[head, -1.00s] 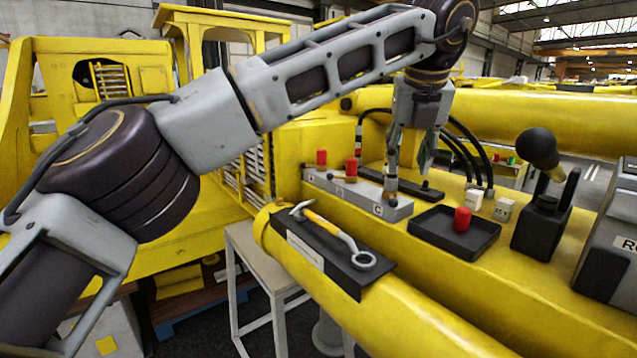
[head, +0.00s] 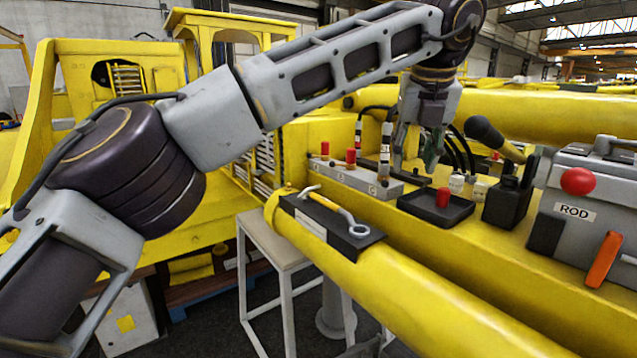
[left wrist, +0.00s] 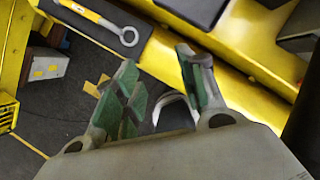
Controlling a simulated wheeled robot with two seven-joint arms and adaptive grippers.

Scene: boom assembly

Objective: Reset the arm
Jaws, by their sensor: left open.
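My left arm crosses the head view from the left. My left gripper (head: 415,165) points down above the yellow boom, between the grey block and the black tray. Its fingers are apart with nothing visible between them. The left wrist view also shows the open green-padded fingers (left wrist: 158,85), empty, with floor and boom beyond. The grey lettered block (head: 345,175) carries two red pegs (head: 351,156). The black tray (head: 470,211) holds a red piece (head: 443,198). My right gripper is not in view.
A yellow-handled wrench (head: 335,212) lies on a black plate (head: 308,215) on the front boom tube. A black-knobbed lever (head: 507,200) and a grey ROD box (head: 577,210) stand on the right. Hoses run behind my gripper. A grey stand (head: 272,245) is below.

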